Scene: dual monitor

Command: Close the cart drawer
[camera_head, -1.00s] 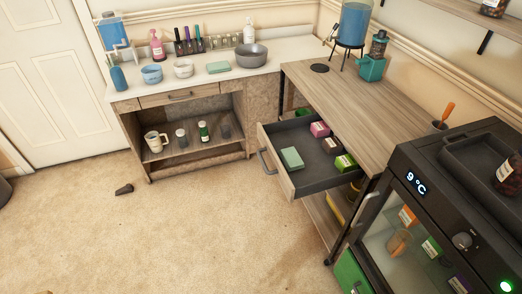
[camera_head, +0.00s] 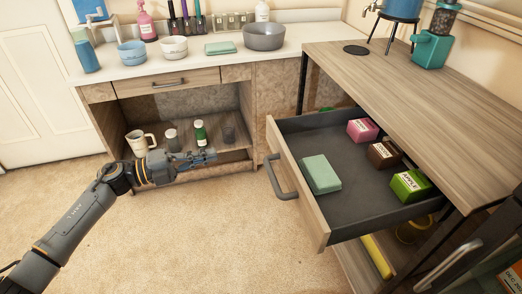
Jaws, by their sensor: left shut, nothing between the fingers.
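The cart drawer (camera_head: 344,199) is pulled out of the wooden cart (camera_head: 430,95) at the right. Its grey handle (camera_head: 281,177) is on the wooden front, which faces left. Inside lie a green block (camera_head: 321,174), a pink box (camera_head: 363,130), a brown box (camera_head: 384,153) and a green box (camera_head: 410,186). My left gripper (camera_head: 212,154) is shut and empty, to the left of the drawer handle and apart from it. It is in front of the low open shelf.
A counter (camera_head: 190,69) with bowls and bottles stands behind, over an open shelf (camera_head: 190,134) holding a mug and small bottles. The carpet (camera_head: 215,240) before the drawer is clear.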

